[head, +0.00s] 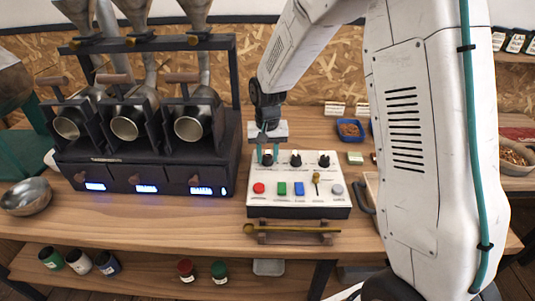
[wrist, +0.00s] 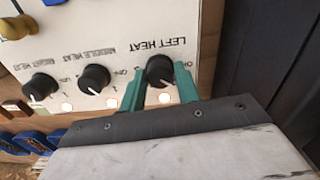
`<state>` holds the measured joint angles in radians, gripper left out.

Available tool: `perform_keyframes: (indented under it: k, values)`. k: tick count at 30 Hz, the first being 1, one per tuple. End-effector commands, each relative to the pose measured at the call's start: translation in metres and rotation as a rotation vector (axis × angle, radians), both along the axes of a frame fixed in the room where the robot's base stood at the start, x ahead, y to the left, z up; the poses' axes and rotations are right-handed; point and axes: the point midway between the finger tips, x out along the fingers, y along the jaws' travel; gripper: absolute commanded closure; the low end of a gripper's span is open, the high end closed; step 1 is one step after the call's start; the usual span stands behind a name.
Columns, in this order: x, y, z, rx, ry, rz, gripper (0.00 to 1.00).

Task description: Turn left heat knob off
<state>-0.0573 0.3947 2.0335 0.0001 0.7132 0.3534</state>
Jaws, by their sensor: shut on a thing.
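The left heat knob (head: 267,159) is the leftmost of the three black knobs on the white control box (head: 300,210) in the head view. In the wrist view the same left heat knob (wrist: 160,69) sits below its upside-down LEFT HEAT label, its white pointer line toward the lower edge. My gripper (head: 267,152) is over the box from behind. Its teal fingers, also in the wrist view (wrist: 160,80), are shut on the knob, one at each side. The middle heat knob (wrist: 94,78) and right heat knob (wrist: 39,86) stand beside it, untouched.
The box also has coloured buttons, including a red one (head: 258,188), and a small brass lever (head: 316,183). The three-drum roaster (head: 145,150) stands close on the left. A blue tray (head: 350,131) lies behind right. A brass-coloured rod (head: 292,229) runs along the front.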

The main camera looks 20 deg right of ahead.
Motion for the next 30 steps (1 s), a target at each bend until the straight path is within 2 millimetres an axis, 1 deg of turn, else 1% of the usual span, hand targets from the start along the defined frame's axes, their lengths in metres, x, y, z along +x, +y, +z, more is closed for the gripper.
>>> perform_keyframes:
  k: [9,18,24,30]
  values:
    - [-0.0002,-0.0004,0.0002,0.000,0.001,0.298,0.91]
    - [-0.0002,-0.0004,0.0002,-0.001,0.001,0.533,0.91]
    - [-0.0003,-0.0005,0.0002,-0.001,0.001,0.633,0.91]
    - [-0.0003,-0.0005,0.0002,-0.001,0.001,0.687,0.91]
